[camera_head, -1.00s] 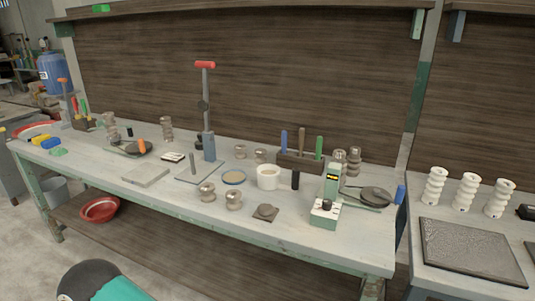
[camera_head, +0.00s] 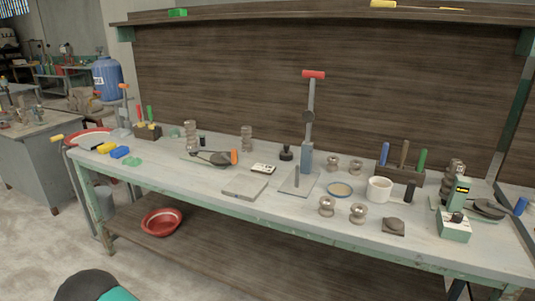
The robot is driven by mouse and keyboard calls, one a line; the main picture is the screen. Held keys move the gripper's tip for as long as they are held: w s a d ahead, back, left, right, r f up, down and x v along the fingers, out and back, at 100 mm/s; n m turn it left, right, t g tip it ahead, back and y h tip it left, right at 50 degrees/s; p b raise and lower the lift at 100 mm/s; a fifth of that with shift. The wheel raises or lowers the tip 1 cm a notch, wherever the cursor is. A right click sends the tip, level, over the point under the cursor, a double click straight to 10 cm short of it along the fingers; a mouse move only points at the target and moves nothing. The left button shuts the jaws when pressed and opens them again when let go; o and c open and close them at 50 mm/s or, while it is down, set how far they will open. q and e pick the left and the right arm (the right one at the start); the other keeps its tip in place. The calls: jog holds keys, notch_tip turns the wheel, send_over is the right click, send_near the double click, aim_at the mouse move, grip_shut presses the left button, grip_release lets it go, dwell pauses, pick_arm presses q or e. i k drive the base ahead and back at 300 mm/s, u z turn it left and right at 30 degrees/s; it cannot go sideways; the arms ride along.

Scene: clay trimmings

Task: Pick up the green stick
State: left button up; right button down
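A green upright stick (camera_head: 421,160) stands in a dark tool block (camera_head: 399,174) on the right part of the workbench, beside a brown stick (camera_head: 404,153) and a blue stick (camera_head: 384,152). Another green stick (camera_head: 149,114) stands in a smaller dark block (camera_head: 147,132) at the far left, beside a red one (camera_head: 139,114). The lower ends of the sticks are hidden in the blocks. Neither of my grippers is in view.
A tall press with a red handle (camera_head: 313,74) stands mid-bench. A white cup (camera_head: 379,189) stands in front of the right block, and a green device (camera_head: 455,225) stands to its right. A flat grey slab (camera_head: 245,186) lies left of centre. A red basin (camera_head: 161,221) sits below.

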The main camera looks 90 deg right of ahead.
aim_at(421, 160)
jog(key=u, duration=0.15)
jog(key=i, duration=1.05)
jog(key=z, duration=0.75)
jog(key=i, duration=0.1)
jog(key=z, duration=2.15)
jog(key=i, duration=0.3)
jog(key=z, duration=2)
jog(key=k, duration=0.6)
jog(key=z, duration=0.45)
jog(key=i, duration=1.45)
jog(key=u, duration=0.35)
